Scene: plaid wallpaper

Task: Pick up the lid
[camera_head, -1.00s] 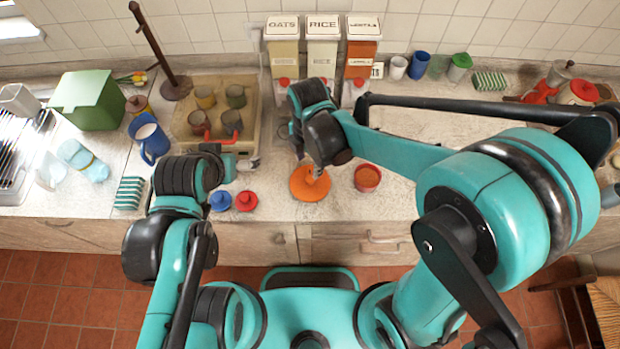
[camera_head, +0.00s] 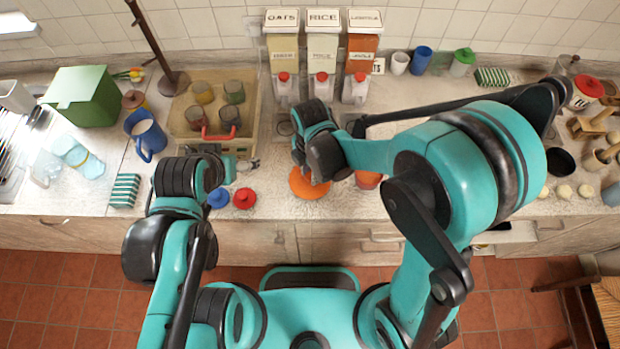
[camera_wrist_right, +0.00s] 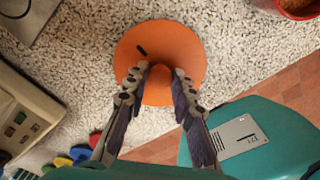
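The orange lid (camera_head: 303,188) is a round disc on the counter, partly covered by my right gripper (camera_head: 318,178) in the head view. In the right wrist view the lid (camera_wrist_right: 190,55) shows almost whole, with a round knob at its middle and a small dark slot. The fingers of my right gripper (camera_wrist_right: 161,72) stand close on both sides of the knob, with hardly any gap, and appear shut on it. My left gripper (camera_head: 228,168) hangs near the front of the tray; its fingers are too unclear to judge.
A red bowl (camera_head: 368,180) stands just right of the lid. Red (camera_head: 244,198) and blue (camera_head: 218,198) small lids lie to its left. A tray (camera_head: 250,105) with several mugs is behind my left gripper. Dispensers (camera_head: 322,60) stand at the back.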

